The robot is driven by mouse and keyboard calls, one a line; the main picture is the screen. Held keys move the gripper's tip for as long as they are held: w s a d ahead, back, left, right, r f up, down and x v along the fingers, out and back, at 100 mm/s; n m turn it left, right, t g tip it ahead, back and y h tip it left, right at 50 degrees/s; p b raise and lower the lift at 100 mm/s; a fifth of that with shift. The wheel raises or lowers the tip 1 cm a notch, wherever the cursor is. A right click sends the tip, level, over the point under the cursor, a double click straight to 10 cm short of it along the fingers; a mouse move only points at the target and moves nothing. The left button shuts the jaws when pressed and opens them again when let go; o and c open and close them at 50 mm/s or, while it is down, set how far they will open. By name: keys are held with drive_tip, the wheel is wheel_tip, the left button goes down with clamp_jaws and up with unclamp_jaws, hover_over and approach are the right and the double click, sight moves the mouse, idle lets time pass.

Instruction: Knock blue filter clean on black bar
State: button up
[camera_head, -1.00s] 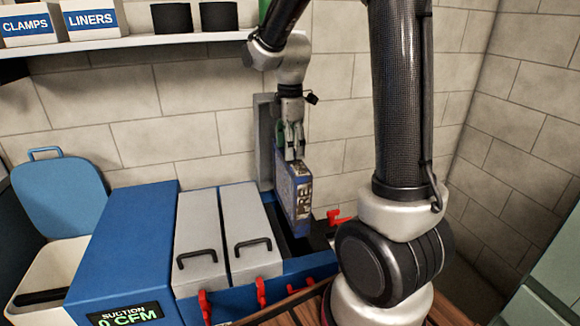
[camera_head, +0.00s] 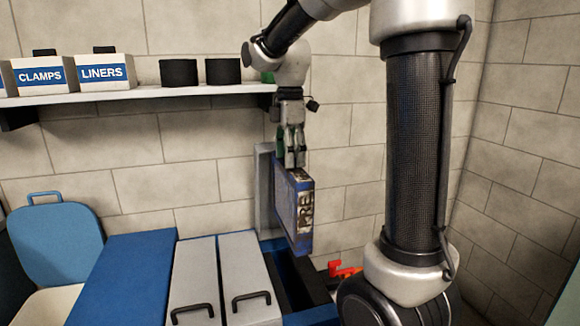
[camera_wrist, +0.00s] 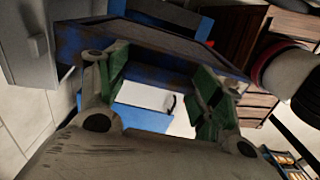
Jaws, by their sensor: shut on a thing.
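The blue filter (camera_head: 296,210) hangs upright from my gripper (camera_head: 291,160), its framed edge printed with dark letters and grimy. My gripper is shut on its top edge and holds it above the open dark slot (camera_head: 292,277) of the blue suction unit. The wrist view shows the filter's dirty blue frame (camera_wrist: 85,45) at the green-padded fingers (camera_wrist: 158,85). The pale bin (camera_head: 45,304) with a raised blue lid (camera_head: 55,240) stands at the far left. The black bar is outside the head view now.
Two grey covers with black handles (camera_head: 192,312) lie left of the slot. A red latch (camera_head: 344,270) is at its right. A shelf (camera_head: 150,97) with labelled boxes (camera_head: 106,75) and black rolls (camera_head: 178,73) runs along the wall above. A grey upright panel (camera_head: 265,190) stands behind the filter.

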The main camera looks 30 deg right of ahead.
wheel_tip(320, 180, up, 13)
drive_tip(key=shift+r, duration=0.2)
idle(0.6)
drive_tip(key=shift+s, duration=0.1)
idle(0.4)
